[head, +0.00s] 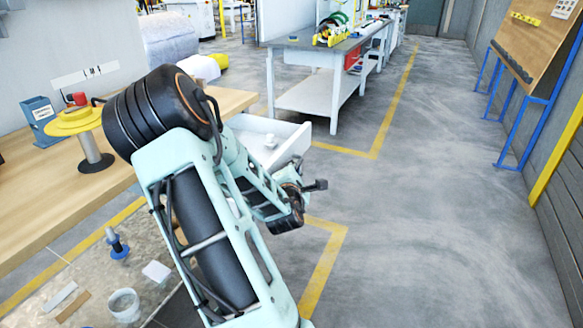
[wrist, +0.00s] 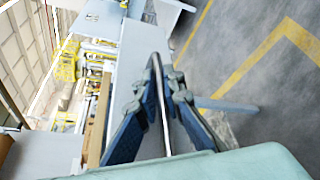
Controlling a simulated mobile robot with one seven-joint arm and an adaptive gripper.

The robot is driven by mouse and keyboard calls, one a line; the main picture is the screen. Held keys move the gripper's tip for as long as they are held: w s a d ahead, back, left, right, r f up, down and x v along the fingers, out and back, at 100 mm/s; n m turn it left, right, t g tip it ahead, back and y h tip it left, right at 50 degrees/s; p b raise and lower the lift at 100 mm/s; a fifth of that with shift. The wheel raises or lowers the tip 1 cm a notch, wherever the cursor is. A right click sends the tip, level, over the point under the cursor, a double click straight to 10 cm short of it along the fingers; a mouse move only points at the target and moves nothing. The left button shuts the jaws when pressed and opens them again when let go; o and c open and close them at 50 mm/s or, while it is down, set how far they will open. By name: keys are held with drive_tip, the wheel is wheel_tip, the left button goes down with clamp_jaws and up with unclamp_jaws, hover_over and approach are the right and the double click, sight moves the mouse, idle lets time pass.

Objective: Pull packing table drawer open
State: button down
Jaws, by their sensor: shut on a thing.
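The packing table (head: 45,215) has a light wood top and fills the left of the head view. Its white drawer (head: 290,151) stands pulled out beyond the table's right edge, with its inside showing.
A white workbench (head: 308,97) is further back. The grey floor (head: 430,200) to the right is clear.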

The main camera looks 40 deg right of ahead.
drive_tip(key=shift+s+d, duration=0.2)
drive_tip(key=shift+s, duration=0.3)
drive_tip(key=c, duration=2.3)
unclamp_jaws()
drive_tip(key=shift+v, duration=3.8)
drive_tip(key=shift+w, duration=0.1)
